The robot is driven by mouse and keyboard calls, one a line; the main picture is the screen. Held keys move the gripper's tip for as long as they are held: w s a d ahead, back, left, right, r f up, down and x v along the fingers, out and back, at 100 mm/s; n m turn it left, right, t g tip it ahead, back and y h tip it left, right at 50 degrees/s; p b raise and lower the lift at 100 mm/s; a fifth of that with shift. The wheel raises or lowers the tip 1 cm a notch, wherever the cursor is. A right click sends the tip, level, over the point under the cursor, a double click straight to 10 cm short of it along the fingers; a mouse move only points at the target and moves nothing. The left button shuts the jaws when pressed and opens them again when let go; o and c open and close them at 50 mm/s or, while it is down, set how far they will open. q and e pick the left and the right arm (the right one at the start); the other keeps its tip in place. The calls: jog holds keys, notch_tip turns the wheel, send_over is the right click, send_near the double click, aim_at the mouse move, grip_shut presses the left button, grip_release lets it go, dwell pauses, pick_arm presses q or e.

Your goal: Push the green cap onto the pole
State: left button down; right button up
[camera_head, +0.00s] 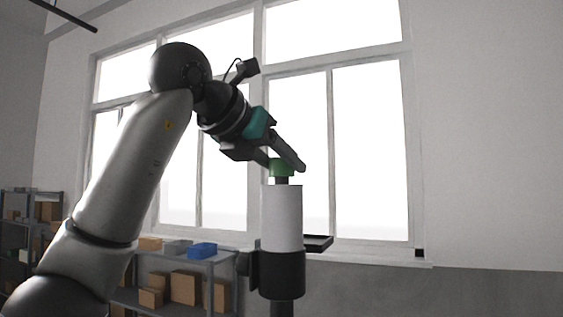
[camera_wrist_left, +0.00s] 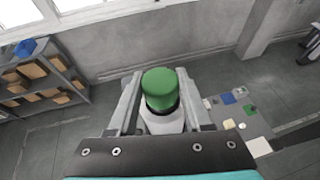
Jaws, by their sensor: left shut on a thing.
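The green cap (camera_head: 281,168) sits at the top of the pole, over a short dark neck above the white section (camera_head: 281,218). In the left wrist view the green cap (camera_wrist_left: 160,84) is between the two fingers, with the pole's white top (camera_wrist_left: 162,122) below it. My left gripper (camera_head: 285,165) reaches down from the upper left and is shut on the green cap. A dark band shows under the cap, and I cannot tell how far down the cap sits. My right gripper is not in view.
A dark bracket with a small tray (camera_head: 318,242) juts from the pole's right side. Shelves with boxes (camera_head: 185,287) stand behind at the lower left. In the left wrist view a table with small coloured items (camera_wrist_left: 235,110) lies to the right. The wall at right is clear.

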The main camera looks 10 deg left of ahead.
pick_arm(q)
jog(key=shift+f, duration=0.3)
dwell(0.4)
jog(key=shift+f+b, duration=0.3)
jog(key=shift+b, duration=0.05)
jog(key=shift+f, duration=0.3)
dwell(1.2)
grip_release()
jog(key=shift+r, duration=0.15)
dwell(0.3)
jog(key=shift+r, duration=0.25)
jog(key=shift+r+p, duration=0.75)
jog(key=shift+p, duration=0.15)
jog(key=shift+r, duration=0.1)
